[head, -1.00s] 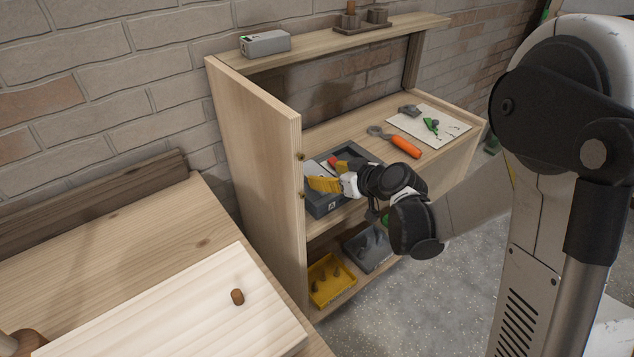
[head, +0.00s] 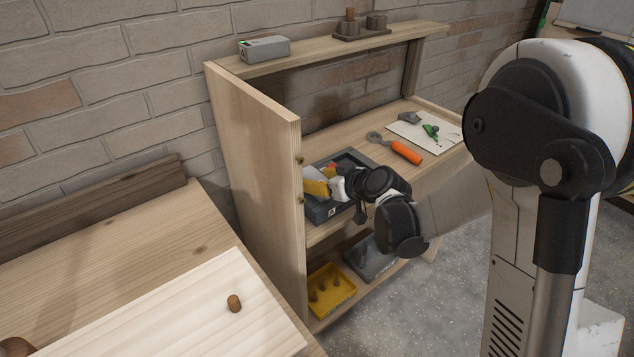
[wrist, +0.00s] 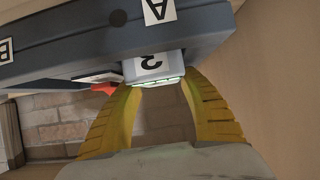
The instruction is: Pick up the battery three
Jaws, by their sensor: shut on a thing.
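Battery three (wrist: 155,66) is a light grey block marked "3" with a pale green-edged end, seen in the wrist view. My gripper (wrist: 160,82) has its yellow fingers closed on either side of the block's end. The block sits against the dark grey tray (wrist: 90,45), which carries white labels, including "A". In the head view, my gripper (head: 322,184) is inside the dark tray on the cabinet's middle shelf. The fingers and wrist hide most of the battery there, and I cannot tell if it is clear of the tray floor.
A red item shows in the tray. An orange-handled tool (head: 405,152) and a white sheet (head: 425,130) lie to the right. A grey box (head: 264,48) sits on the top shelf. A yellow bin (head: 332,292) is below. The cabinet's side panel (head: 262,180) stands close left.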

